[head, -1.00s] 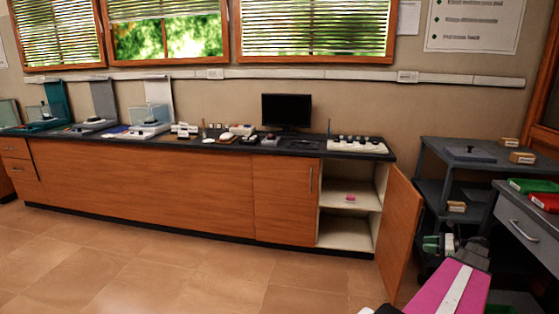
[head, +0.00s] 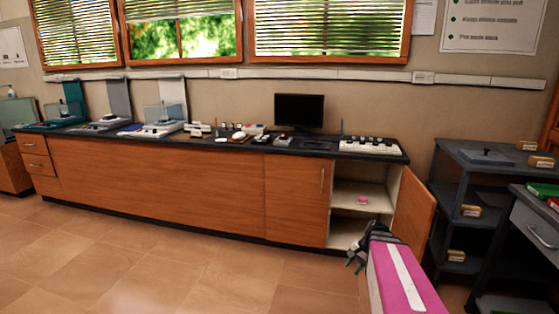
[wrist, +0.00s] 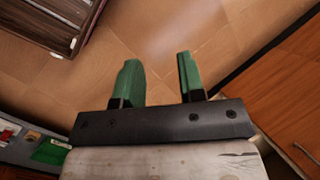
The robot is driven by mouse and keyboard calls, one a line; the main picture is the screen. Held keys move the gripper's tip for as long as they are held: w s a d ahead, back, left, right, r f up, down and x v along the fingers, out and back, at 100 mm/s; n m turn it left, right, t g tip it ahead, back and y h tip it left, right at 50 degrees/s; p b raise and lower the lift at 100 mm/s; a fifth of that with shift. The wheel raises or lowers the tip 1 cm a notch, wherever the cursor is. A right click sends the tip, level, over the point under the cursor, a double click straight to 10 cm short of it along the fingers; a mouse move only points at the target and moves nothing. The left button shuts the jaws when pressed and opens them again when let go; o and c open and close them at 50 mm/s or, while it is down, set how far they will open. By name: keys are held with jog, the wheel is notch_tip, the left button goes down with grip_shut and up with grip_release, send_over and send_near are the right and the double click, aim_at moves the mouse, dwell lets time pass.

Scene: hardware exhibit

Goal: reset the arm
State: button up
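My gripper (head: 355,262) is at the end of my pink arm at the lower right of the head view, in front of the cabinet's open compartment. In the wrist view my gripper (wrist: 158,75) shows two green fingers set apart with only floor tiles seen between them. It is open and empty. The cabinet door (head: 413,212) stands open to the right of the compartment, partly behind my arm. A small pink object (head: 362,200) lies on the compartment's shelf (head: 350,207).
A long wooden counter (head: 160,185) with a dark top runs along the wall, carrying lab devices and a monitor (head: 299,109). A grey shelf cart (head: 470,165) and a grey drawer desk (head: 535,225) stand at the right. The tiled floor (head: 130,260) at left is clear.

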jog(key=s+a+r+n+h, duration=0.1)
jog(key=s+a+n+h, duration=0.3)
jog(key=a+n, duration=0.4)
jog(key=shift+s+a+h, duration=0.3)
jog(key=shift+s+a, duration=0.25)
jog(key=shift+a, duration=0.4)
